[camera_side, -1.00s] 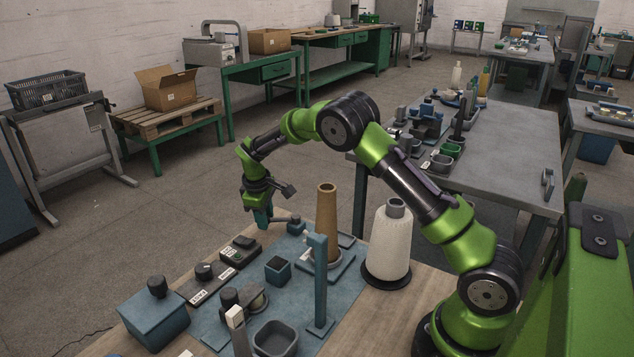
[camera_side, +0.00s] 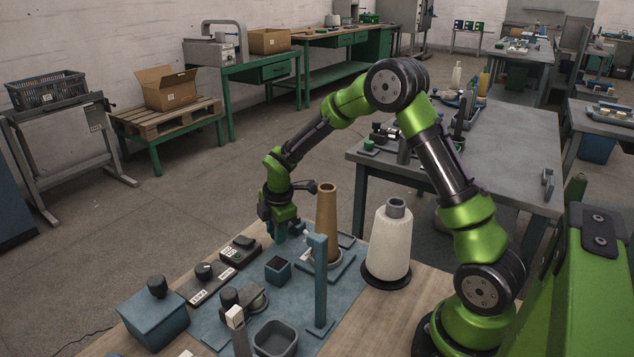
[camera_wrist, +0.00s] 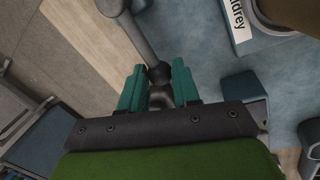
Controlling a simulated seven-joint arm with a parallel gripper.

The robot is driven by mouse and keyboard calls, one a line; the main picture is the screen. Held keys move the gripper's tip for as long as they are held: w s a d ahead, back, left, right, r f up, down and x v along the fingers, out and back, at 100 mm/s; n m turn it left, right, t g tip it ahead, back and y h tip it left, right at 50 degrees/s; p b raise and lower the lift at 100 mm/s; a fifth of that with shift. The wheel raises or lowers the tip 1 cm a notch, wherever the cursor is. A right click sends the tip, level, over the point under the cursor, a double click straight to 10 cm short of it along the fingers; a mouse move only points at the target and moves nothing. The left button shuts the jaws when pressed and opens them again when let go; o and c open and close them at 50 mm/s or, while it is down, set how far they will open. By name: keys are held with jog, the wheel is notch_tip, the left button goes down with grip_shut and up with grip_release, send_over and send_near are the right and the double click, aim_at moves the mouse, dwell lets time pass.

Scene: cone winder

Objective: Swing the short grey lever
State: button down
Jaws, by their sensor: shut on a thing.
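The short grey lever (camera_wrist: 141,38) shows in the wrist view as a slim grey rod coming in from the top, ending in a dark rounded knob. My gripper (camera_wrist: 159,76) has its two teal fingers on either side of the knob and is shut on it. In the side view my gripper (camera_side: 280,233) points down at the far edge of the blue machine plate (camera_side: 207,329), left of the brown cone (camera_side: 327,210). The lever is mostly hidden behind the fingers there.
A white yarn cone (camera_side: 388,247) stands right of the brown cone. A blue post (camera_side: 318,285) rises nearer the camera. A small blue block (camera_side: 278,270), a black switch box (camera_side: 239,251) and a blue box with a black knob (camera_side: 154,320) sit along the plate.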

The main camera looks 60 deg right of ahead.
jog(key=shift+s+d+n, duration=0.15)
jog(key=shift+s+n, duration=0.65)
jog(key=shift+n, duration=0.4)
jog(key=shift+s, duration=0.1)
jog(key=c, duration=0.8)
grip_release()
jog(key=s+r, duration=0.3)
jog(key=r, duration=1.3)
jog(key=shift+a+r, duration=0.25)
jog(key=shift+r, duration=0.05)
jog(key=shift+s, duration=0.1)
